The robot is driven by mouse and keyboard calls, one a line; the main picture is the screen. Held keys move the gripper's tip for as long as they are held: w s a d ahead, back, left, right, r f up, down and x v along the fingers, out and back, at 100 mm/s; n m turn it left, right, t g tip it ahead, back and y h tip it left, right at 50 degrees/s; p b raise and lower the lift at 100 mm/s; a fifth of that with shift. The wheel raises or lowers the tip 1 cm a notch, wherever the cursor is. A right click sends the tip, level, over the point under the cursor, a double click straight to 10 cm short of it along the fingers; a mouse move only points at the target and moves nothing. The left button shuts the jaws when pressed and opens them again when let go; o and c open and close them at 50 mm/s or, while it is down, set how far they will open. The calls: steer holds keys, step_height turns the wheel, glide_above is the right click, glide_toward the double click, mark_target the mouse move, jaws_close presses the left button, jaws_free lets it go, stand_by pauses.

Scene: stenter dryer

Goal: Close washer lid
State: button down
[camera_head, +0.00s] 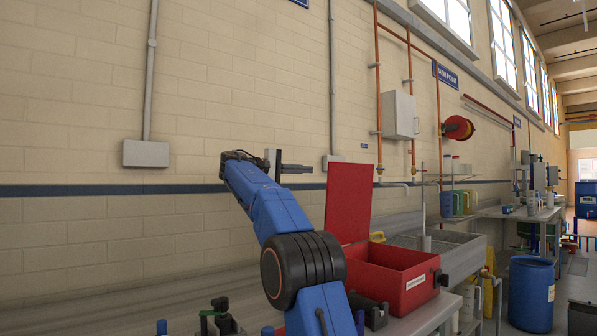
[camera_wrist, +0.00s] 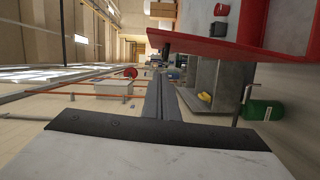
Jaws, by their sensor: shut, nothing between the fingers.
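The red washer (camera_head: 415,287) is an open-topped box with a white label on its front, standing on the bench at lower right of centre in the head view. Its flat red lid (camera_head: 349,200) stands raised, nearly upright, at the left side of the box. In the wrist view the lid (camera_wrist: 235,48) shows as a red panel across the upper right. My gripper (camera_head: 311,168) is shut and empty. It points right, just left of the lid's upper part in the head view, with a small gap in the picture. Its fingers (camera_wrist: 157,73) also show in the wrist view.
A grey sink (camera_head: 455,242) lies beyond the washer. Coloured jugs (camera_head: 452,203) stand on a shelf behind it. A blue barrel (camera_head: 531,293) stands on the floor at right. Pipes and a grey wall box (camera_head: 400,115) are on the wall. Dark items sit before the washer.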

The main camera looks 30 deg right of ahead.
steer(key=s+d, duration=0.5)
steer(key=shift+d+f, duration=0.25)
steer(key=shift+d, duration=0.15)
stand_by(0.3)
